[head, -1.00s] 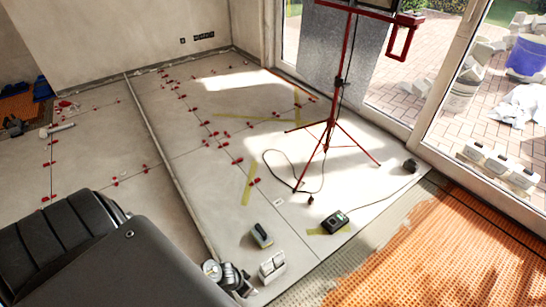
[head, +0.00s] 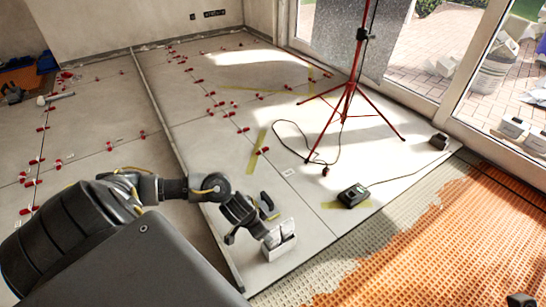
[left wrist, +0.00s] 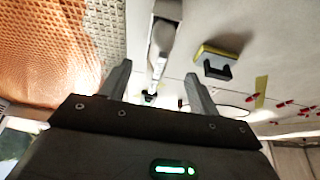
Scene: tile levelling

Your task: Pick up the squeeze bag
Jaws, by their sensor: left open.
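A pale, whitish bag-like object (head: 281,240), which I take to be the squeeze bag, sits in or on a white holder on the grey tiles at the lower middle. In the left wrist view a pale tapered shape (left wrist: 160,45) lies along a white tray and narrows to a dark tip. My left gripper (head: 249,232) is just left of it and partly overlaps its view. In the left wrist view the gripper (left wrist: 157,78) is open and empty, with the tapered shape between its fingers in the picture. Whether they touch cannot be told.
A black device (head: 352,196) with a cable, a red tripod (head: 347,95) and red tile clips stand around. Orange matting (head: 450,250) covers the right.

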